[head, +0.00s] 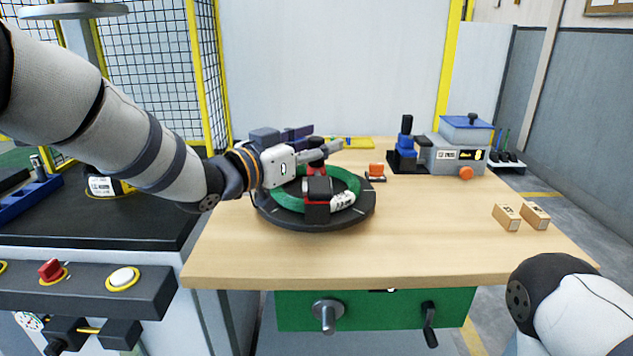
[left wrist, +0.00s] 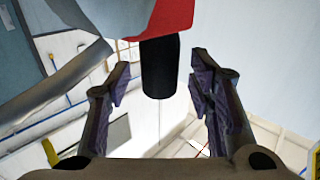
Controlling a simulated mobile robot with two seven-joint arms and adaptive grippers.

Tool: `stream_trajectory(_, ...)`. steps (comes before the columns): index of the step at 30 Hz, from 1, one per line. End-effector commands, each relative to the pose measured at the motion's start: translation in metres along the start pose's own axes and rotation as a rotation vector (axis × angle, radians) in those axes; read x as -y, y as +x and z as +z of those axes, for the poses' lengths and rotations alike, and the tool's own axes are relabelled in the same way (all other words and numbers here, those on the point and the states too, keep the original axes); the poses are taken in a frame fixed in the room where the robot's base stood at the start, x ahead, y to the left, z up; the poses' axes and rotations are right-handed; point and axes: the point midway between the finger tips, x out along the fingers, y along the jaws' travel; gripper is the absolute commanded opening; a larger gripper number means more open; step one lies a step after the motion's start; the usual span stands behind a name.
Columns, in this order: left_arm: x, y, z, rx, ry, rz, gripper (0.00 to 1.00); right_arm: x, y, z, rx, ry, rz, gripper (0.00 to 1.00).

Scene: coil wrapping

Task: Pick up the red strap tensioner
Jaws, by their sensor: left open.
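The red strap tensioner (head: 316,169) is at the green coil (head: 353,182) on the round black turntable (head: 268,214). Its red part shows just below my left gripper (head: 318,143), which reaches in from the left, roughly level. The left wrist view shows a red and grey body (left wrist: 172,18) with a black cylindrical handle (left wrist: 160,68). The handle stands between the two open fingers (left wrist: 160,82), with a visible gap on each side. My gripper hides much of the tool in the head view. My right gripper is out of view.
A red and black block (head: 317,208) sits at the turntable's front. An orange part (head: 376,170) lies right of it. A blue and black tool (head: 405,150) and a grey machine (head: 460,152) stand back right. Two small boxes (head: 507,217) are at right. The front tabletop is clear.

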Motion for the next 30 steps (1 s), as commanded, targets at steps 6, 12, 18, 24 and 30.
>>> stream_trajectory(6,0.0,-0.001,-0.002,-0.002,0.002,0.0,0.21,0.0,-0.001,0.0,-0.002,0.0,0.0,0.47)
stream_trajectory(12,0.0,-0.001,-0.002,-0.002,0.002,0.0,0.0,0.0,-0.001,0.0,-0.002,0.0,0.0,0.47)
stream_trajectory(18,0.0,-0.001,-0.004,-0.006,0.002,0.0,0.0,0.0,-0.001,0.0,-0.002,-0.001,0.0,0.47)
stream_trajectory(24,0.0,-0.001,-0.014,-0.009,0.005,0.001,0.0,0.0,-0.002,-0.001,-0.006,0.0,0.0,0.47)
stream_trajectory(30,-0.011,-0.012,-0.06,-0.014,0.011,0.001,0.0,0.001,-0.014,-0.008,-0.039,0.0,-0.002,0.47)
